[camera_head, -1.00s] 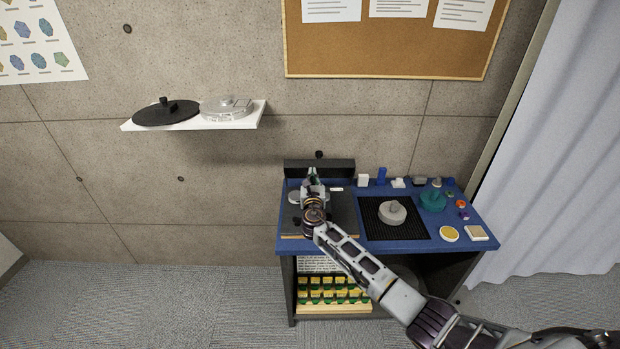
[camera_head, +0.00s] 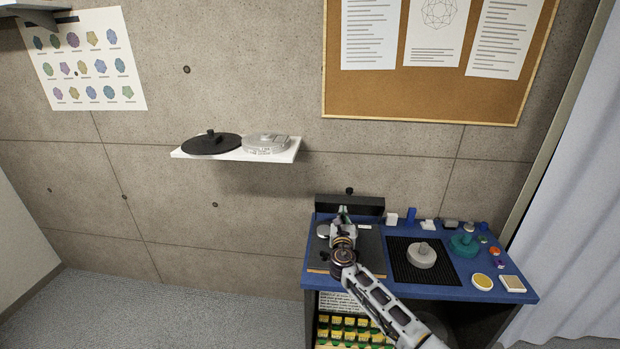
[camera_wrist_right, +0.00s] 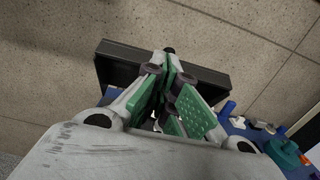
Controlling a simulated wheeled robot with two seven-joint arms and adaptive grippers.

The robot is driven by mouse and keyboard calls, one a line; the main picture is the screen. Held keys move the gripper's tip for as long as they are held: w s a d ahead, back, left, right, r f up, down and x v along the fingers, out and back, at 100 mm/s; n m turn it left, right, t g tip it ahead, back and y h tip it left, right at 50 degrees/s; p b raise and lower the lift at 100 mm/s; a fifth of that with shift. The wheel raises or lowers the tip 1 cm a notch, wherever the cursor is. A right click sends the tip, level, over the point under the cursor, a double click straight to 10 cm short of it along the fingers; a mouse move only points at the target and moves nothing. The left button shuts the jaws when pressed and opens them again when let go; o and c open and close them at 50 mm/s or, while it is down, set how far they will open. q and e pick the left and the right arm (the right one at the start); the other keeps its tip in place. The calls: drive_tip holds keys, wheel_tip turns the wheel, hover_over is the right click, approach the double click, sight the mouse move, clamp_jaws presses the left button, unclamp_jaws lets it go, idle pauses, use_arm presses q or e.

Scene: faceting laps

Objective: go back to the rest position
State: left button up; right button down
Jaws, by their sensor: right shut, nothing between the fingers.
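My right gripper (camera_head: 343,211) is over the back left part of the blue workbench (camera_head: 446,289), in front of the dark box (camera_head: 365,206) at its back edge. In the right wrist view its green-padded fingers (camera_wrist_right: 170,62) are shut together with nothing between them. The dark box also shows behind the fingertips there (camera_wrist_right: 120,62). My right forearm comes up from the lower right and hides part of the dark plate on the bench. My left gripper is not in view.
A grey lap (camera_head: 422,254) lies on the black ribbed mat (camera_head: 400,272). A teal lap (camera_head: 464,245) and small items stand to its right. A wall shelf (camera_head: 290,154) holds a black disc (camera_head: 211,144) and a clear one (camera_head: 266,144). Yellow-and-green pieces sit below the bench.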

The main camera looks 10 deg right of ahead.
drive_tip(key=s+d+f+m+g, duration=0.1)
drive_tip(key=s+f+m+g, duration=0.4)
drive_tip(key=s+m, duration=0.55)
drive_tip(key=s+f+m+g, duration=0.3)
drive_tip(key=s+f+m, duration=0.5)
drive_tip(key=s, duration=0.4)
drive_tip(key=s+a+r+m+g+y, duration=0.1)
drive_tip(key=s+a+m+g+y, duration=0.15)
drive_tip(key=s+m, duration=0.65)
drive_tip(key=s+a+r+m+g+y, duration=0.1)
drive_tip(key=s+m+g+y, duration=0.25)
drive_tip(key=s, duration=1.15)
drive_tip(key=s+f+g, duration=0.1)
drive_tip(key=s+f, duration=0.2)
drive_tip(key=f, duration=3.1)
drive_tip(key=s+d+f, duration=0.2)
drive_tip(key=s+f, duration=0.8)
drive_tip(key=s, duration=0.1)
drive_tip(key=s+d+f+g+h+b, duration=0.1)
drive_tip(key=s+d+f, duration=0.1)
drive_tip(key=s+f, duration=0.8)
drive_tip(key=shift+s+d+n+g, duration=0.25)
drive_tip(key=shift+s+n+g, duration=0.05)
drive_tip(key=shift+s, duration=0.25)
drive_tip(key=shift+f, duration=0.1)
